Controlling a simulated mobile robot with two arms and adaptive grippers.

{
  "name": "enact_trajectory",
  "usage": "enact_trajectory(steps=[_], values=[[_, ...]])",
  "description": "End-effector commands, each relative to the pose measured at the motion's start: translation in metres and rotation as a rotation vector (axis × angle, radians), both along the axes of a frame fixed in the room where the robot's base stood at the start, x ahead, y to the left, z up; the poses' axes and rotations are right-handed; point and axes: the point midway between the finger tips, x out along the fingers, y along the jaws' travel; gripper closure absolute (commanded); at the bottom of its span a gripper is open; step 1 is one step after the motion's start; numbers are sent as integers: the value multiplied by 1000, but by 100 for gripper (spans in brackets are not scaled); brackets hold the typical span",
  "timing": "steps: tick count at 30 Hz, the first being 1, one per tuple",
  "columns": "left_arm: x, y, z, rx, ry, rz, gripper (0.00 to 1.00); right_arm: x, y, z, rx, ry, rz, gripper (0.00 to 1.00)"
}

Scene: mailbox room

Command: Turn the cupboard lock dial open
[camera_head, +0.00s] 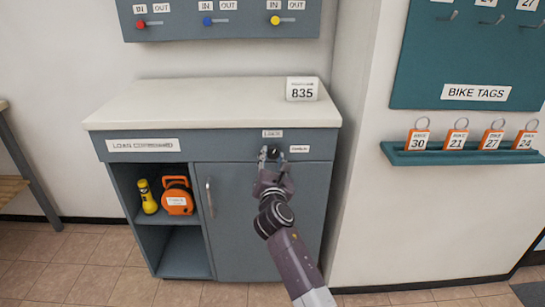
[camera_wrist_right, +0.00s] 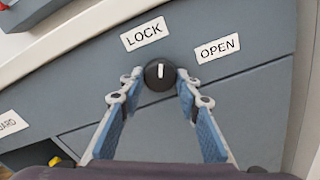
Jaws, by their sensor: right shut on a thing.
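The black lock dial (camera_wrist_right: 159,75) with a white mark is on the cupboard's front, below the LOCK label (camera_wrist_right: 145,33) and beside the OPEN label (camera_wrist_right: 217,47). In the wrist view its mark points up, nearer to LOCK than to OPEN. My right gripper (camera_wrist_right: 159,80) is shut on the dial, with a fingertip at each side of it. In the head view my right gripper (camera_head: 270,156) reaches the upper front of the grey cupboard (camera_head: 262,215) and mostly hides the dial. The cupboard door is shut. My left gripper is not in view.
The door handle (camera_head: 210,198) is left of my arm. A B35 sign (camera_head: 302,89) stands on the worktop (camera_head: 200,101). A teal tag rack (camera_head: 460,156) is at right.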

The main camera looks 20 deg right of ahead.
Motion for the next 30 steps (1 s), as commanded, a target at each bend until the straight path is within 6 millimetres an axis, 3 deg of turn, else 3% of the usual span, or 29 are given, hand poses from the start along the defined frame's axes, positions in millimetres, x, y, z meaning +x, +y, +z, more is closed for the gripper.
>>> enact_trajectory(steps=[16,30], values=[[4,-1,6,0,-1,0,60,0,1,-1,503,-144,0,94],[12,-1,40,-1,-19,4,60,0,1,-1,897,-255,-2,94]])
